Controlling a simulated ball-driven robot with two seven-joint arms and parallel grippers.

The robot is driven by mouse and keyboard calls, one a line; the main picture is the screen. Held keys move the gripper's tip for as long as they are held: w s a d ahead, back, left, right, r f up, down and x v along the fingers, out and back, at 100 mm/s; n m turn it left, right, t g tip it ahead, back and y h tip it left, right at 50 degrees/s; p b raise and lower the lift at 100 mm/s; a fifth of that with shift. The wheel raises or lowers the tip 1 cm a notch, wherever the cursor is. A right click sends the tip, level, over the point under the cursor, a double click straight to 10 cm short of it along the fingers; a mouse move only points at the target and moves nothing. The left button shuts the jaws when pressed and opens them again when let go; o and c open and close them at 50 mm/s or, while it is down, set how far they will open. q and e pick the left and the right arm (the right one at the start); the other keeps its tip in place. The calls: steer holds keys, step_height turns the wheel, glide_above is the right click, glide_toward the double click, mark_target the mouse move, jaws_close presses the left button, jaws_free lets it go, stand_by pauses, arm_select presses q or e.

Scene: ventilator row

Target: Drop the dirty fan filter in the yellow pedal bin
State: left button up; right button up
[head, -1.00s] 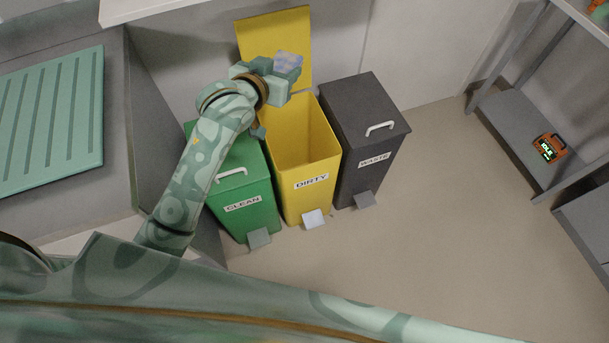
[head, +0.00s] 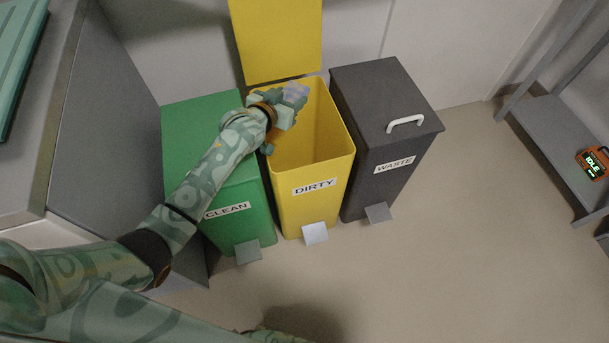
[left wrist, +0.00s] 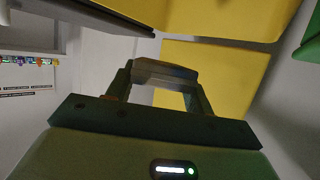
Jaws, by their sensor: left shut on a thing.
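The yellow pedal bin (head: 317,209), labelled DIRTY, stands with its lid (head: 277,38) up against the wall. My left gripper (head: 290,103) is over the back left part of its opening, and I cannot tell whether it is below the rim. It is shut on the fan filter (head: 296,92), a small pale lavender-blue piece that is partly hidden by the fingers. In the left wrist view my left gripper (left wrist: 160,88) shows with the yellow bin (left wrist: 215,18) beyond it. My right gripper is not in view.
A green CLEAN bin (head: 197,127) stands left of the yellow one, partly behind my left arm. A grey WASTE bin (head: 377,85) with a white handle stands on the right, lid closed. A shelf (head: 565,140) holds an orange device (head: 592,163). The floor in front is clear.

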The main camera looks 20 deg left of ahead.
arm_select(q)
steer(key=shift+f, duration=0.75)
steer(key=shift+b, duration=0.45)
steer(key=o, duration=1)
steer(key=shift+o, duration=0.2)
